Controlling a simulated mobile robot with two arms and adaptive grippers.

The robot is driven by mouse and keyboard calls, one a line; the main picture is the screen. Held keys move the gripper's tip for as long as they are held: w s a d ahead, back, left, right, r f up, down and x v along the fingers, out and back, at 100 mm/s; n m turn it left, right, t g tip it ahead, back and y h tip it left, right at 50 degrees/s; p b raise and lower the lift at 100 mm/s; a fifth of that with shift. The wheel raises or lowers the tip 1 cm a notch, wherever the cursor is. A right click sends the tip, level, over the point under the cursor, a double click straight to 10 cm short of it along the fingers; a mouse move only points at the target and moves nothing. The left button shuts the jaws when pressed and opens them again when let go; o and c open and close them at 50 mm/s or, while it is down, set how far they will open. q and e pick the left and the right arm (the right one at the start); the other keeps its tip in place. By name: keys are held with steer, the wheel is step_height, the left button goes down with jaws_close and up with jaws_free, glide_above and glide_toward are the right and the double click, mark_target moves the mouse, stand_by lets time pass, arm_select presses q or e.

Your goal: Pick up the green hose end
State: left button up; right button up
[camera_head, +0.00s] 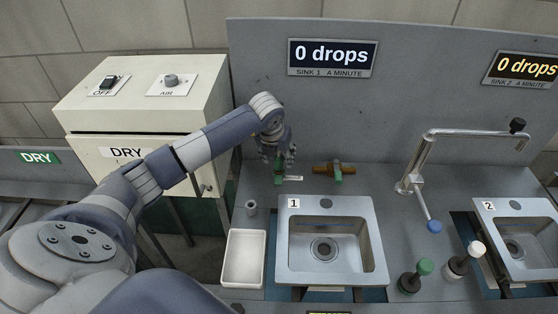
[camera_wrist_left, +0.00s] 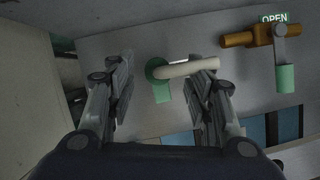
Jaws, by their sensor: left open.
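A green piece (camera_wrist_left: 160,90) with a pale cream tube (camera_wrist_left: 188,68) across its top shows in the left wrist view, between my open left fingers. It looks like the hose end. In the head view a green bit of it (camera_head: 279,166) shows just under my left gripper (camera_head: 277,153), partly hidden by the fingers. My left gripper is open and points down at it, with nothing visibly clamped. My right gripper is not in view.
Sink 1 (camera_head: 282,250) and a white tray (camera_head: 233,259) are in front. A small grey cup (camera_head: 251,208) stands near the tray. A curved tap (camera_head: 462,134) and green- and white-topped plungers (camera_head: 425,267) are at right. A DRY cabinet (camera_head: 100,112) is at left.

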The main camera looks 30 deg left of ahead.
mark_target(279, 156)
arm_select(q)
steer(key=shift+p+x, duration=0.35)
steer(key=shift+x, duration=0.7)
steer(key=shift+w+a+f, duration=0.15)
steer(key=shift+f, duration=0.4)
jaws_close()
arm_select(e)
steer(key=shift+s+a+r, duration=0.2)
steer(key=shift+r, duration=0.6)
arm_select(q)
steer(key=shift+r, duration=0.1)
